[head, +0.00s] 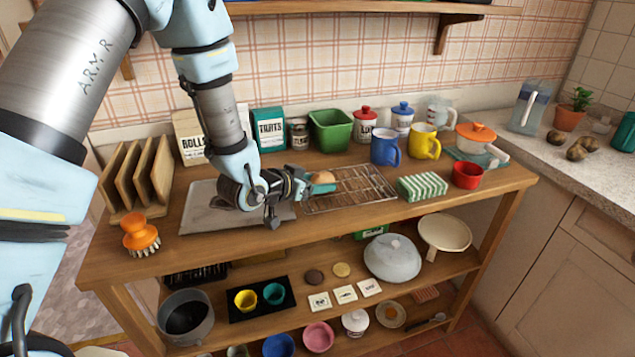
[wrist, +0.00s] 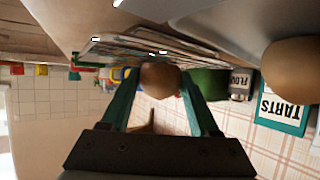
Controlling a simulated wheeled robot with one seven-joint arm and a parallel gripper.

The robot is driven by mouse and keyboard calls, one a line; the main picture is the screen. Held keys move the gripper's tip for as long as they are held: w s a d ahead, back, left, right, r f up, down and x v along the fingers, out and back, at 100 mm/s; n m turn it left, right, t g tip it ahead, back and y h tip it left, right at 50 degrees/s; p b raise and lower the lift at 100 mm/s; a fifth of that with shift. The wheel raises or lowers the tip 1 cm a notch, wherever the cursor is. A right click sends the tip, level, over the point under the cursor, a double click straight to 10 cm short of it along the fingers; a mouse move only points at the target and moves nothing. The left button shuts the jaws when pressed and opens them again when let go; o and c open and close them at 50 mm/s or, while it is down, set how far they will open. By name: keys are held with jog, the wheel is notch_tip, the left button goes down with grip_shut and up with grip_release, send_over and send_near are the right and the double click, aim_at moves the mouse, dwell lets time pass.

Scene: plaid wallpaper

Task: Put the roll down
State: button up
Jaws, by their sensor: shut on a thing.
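The brown roll (head: 323,177) is between the teal fingers of my gripper (head: 312,186), at the left end of the wire rack (head: 352,196). In the wrist view, the roll (wrist: 160,78) is pinched between both fingertips, with the rack (wrist: 125,48) close by. I cannot tell whether the roll touches the rack. A grey baking sheet (head: 205,212) lies left of the rack, partly under my wrist. A second brown rounded thing, like another roll (wrist: 296,68), shows at the right of the wrist view; my arm seems to hide it from the head camera.
Right of the rack are a green striped block (head: 422,187), a red cup (head: 467,175), and blue (head: 385,148) and yellow mugs (head: 424,142). A green tub (head: 331,130) and canisters stand behind. An orange brush (head: 140,236) and wooden rack (head: 138,175) are left. The rack's middle is empty.

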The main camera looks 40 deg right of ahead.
jog(key=shift+f, duration=0.2)
jog(key=o, duration=1.4)
jog(key=shift+c, duration=0.2)
jog(key=shift+r, duration=0.1)
jog(key=shift+r, duration=0.1)
jog(key=shift+a+r, duration=0.1)
jog(key=shift+r, duration=0.05)
jog(key=b+v, duration=0.1)
jog(key=v, duration=0.9)
jog(key=shift+a+r+b, duration=0.1)
jog(key=shift+a+b, duration=0.2)
jog(key=shift+b, duration=0.1)
jog(key=shift+s+a+r, duration=0.2)
jog(key=shift+a, duration=0.25)
